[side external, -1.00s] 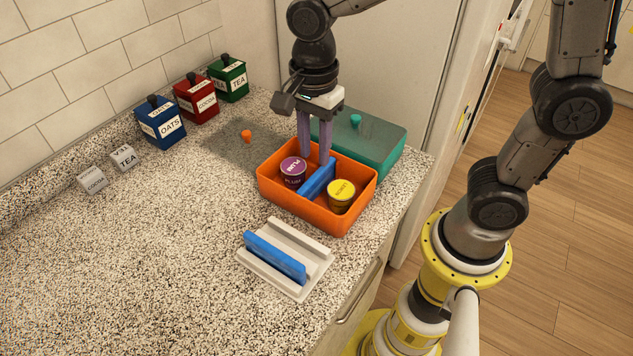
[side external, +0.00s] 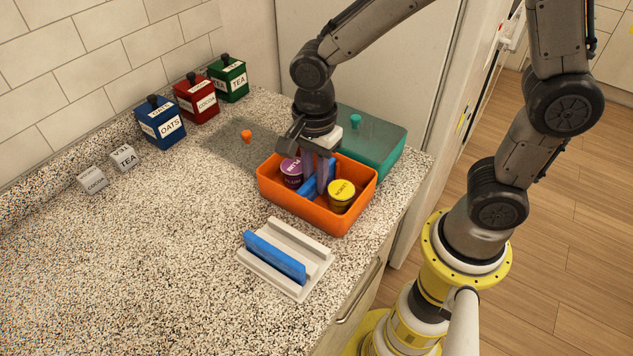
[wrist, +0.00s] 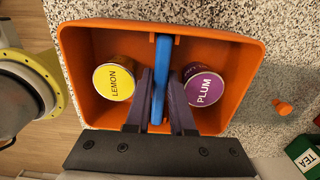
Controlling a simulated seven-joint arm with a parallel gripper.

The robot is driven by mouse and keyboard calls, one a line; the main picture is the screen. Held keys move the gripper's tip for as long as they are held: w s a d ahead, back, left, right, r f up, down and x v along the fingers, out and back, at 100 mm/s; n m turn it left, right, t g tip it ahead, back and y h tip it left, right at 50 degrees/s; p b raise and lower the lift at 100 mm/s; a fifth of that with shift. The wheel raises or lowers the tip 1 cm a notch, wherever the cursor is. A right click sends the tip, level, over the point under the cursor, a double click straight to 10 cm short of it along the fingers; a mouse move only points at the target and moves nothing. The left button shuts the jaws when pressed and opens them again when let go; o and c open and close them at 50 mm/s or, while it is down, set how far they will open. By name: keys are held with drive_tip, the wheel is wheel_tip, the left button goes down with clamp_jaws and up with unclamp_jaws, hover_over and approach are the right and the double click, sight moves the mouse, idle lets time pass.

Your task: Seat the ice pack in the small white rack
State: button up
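A blue ice pack (side external: 318,183) stands on edge inside the orange bin (side external: 345,225). It also shows in the wrist view (wrist: 163,48), running between the two tubs. My gripper (side external: 316,178) is lowered into the bin with one purple finger on each side of this pack. In the wrist view my gripper's fingers (wrist: 161,82) lie very close to its faces; whether they press on it I cannot tell. The small white rack (side external: 312,252) lies on the counter in front of the bin. Another blue slab (side external: 274,257) stands in the rack's left side, with an open slot beside it.
A plum tub (side external: 291,172) and a lemon tub (side external: 341,195) flank the pack in the bin. A teal lidded box (side external: 375,135) is behind. Canisters (side external: 160,122) line the wall. The counter left of the rack is clear.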

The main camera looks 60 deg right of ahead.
clamp_jaws()
